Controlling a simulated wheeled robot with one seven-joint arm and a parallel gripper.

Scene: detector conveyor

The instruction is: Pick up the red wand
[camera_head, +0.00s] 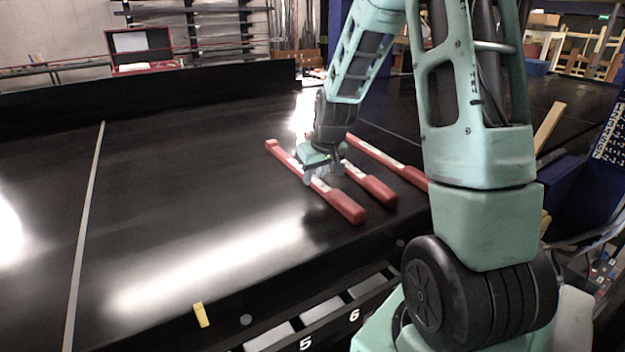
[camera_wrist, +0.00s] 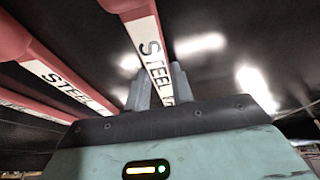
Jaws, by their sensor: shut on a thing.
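Three red wands with white lettered bands are in the head view. The left one (camera_head: 341,203) is at my gripper (camera_head: 313,178), which is shut on its white band. The middle wand (camera_head: 378,188) and the right wand (camera_head: 400,169) lie to its right, the right one partly behind my arm. In the wrist view, the held wand's white band (camera_wrist: 150,55) reads "STEEL" and passes between the fingers of my gripper (camera_wrist: 156,88). Another wand (camera_wrist: 60,80) lies to its left there. Whether the held wand touches the belt is unclear.
The black conveyor belt (camera_head: 170,200) is wide and clear to the left of the wands. A yellow tab (camera_head: 201,314) sits on its front edge. Numbered slots (camera_head: 330,327) are below that edge. A red case (camera_head: 140,48) stands behind the belt.

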